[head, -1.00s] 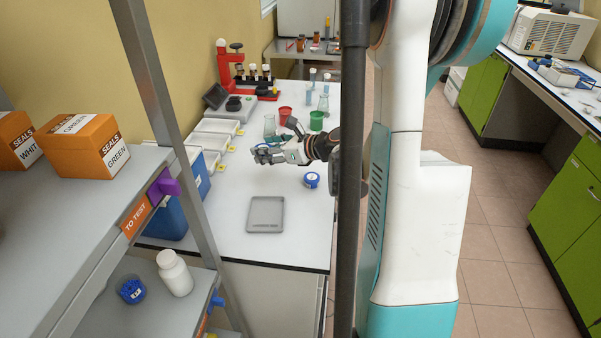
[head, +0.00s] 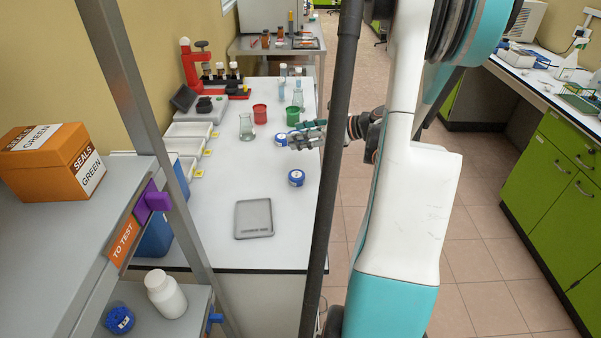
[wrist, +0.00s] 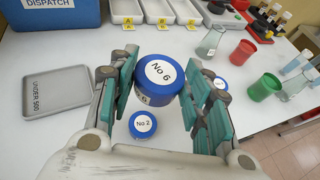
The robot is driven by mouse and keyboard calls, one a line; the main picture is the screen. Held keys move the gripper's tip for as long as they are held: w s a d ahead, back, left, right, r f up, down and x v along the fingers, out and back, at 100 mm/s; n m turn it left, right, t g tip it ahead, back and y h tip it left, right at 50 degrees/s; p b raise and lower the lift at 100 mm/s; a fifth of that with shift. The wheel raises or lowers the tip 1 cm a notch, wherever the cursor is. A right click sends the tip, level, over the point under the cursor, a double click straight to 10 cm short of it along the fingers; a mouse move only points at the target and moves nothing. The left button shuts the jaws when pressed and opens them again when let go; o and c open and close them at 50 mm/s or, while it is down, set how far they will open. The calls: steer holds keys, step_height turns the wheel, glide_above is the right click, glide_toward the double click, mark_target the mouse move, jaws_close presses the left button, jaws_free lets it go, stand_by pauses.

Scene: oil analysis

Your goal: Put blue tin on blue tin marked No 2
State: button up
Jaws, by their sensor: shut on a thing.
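My gripper (wrist: 160,98) is shut on a blue tin with a white lid label marked No 6 (wrist: 160,74), held upright between the fingers in the wrist view. The blue tin marked No 2 (wrist: 143,124) stands on the white table, below and nearer the wrist, apart from the held tin. It also shows in the head view (head: 296,178), in front of my gripper (head: 303,139).
A grey tray (head: 254,218) lies on the table in front of tin No 2. A glass flask (head: 246,128), a red cup (head: 260,114) and a green cup (head: 292,115) stand behind it. White bins (head: 187,150) line the left edge. Table between tray and tins is clear.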

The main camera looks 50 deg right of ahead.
mark_target(303, 176)
step_height(303, 176, down, 12)
steer(key=b, duration=0.3)
steer(key=shift+b, duration=0.35)
steer(key=o, duration=1.1)
steer(key=shift+s+r, duration=0.15)
steer(key=shift+r, duration=0.05)
steer(key=p+v, duration=0.3)
steer(key=v, duration=0.8)
steer(key=shift+s+r, duration=0.1)
steer(key=shift+s, duration=0.2)
